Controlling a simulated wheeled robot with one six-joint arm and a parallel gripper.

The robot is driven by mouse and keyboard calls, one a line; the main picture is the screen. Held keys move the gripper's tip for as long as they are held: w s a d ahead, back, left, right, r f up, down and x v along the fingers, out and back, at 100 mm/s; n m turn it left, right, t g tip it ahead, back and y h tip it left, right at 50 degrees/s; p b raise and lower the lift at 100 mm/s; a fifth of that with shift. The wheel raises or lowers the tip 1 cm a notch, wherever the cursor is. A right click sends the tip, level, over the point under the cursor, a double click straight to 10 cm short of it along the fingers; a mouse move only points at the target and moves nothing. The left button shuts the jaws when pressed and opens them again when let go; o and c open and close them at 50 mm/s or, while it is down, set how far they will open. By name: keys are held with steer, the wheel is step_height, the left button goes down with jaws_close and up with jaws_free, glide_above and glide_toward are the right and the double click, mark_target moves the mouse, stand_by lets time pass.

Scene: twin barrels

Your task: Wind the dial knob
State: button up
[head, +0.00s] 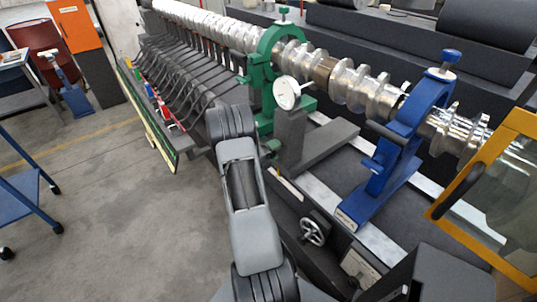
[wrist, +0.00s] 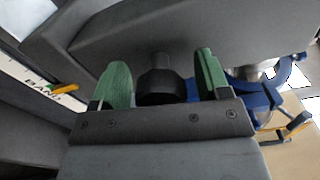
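In the wrist view a black round knob (wrist: 161,86) sticks out of a dark grey body. My gripper (wrist: 161,82) has two green fingers, one on each side of the knob. The fingers are open, with a visible gap between each finger and the knob. The dark gripper body hides the near edge of the knob. In the head view my grey arm reaches up to the machine. I cannot make out my fingers or the knob there.
A white dial gauge (head: 287,93) stands by the green steady rest (head: 284,40). A blue steady rest (head: 405,130) holds the long metal shaft (head: 350,85). A handwheel (head: 312,231) and a yellow-framed guard (head: 490,180) are at right. The floor at left is mostly clear.

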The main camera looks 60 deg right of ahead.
steer(key=shift+a, duration=0.1)
steer(key=p+v, duration=0.1)
steer(key=v, duration=0.6)
stand_by(0.4)
stand_by(0.5)
steer(key=s+a+f+m+g+y, duration=0.3)
steer(key=s+m+y, duration=0.2)
steer(key=m, duration=0.5)
steer(key=a+r+m+y, duration=0.3)
steer(key=a+m+y, duration=0.2)
steer(key=a+m, duration=0.5)
steer(key=w+a+r+m+t+y, duration=0.1)
steer(key=a+r+m+t+y, duration=0.2)
steer(key=a+r, duration=0.6)
steer(key=a+r+m+t+y, duration=0.4)
steer(key=a+r+m+t, duration=0.3)
steer(key=a, duration=0.7)
step_height(320, 180, up, 2)
steer(key=t, duration=0.3)
steer(key=shift+w+m, duration=0.3)
steer(key=shift+w, duration=0.1)
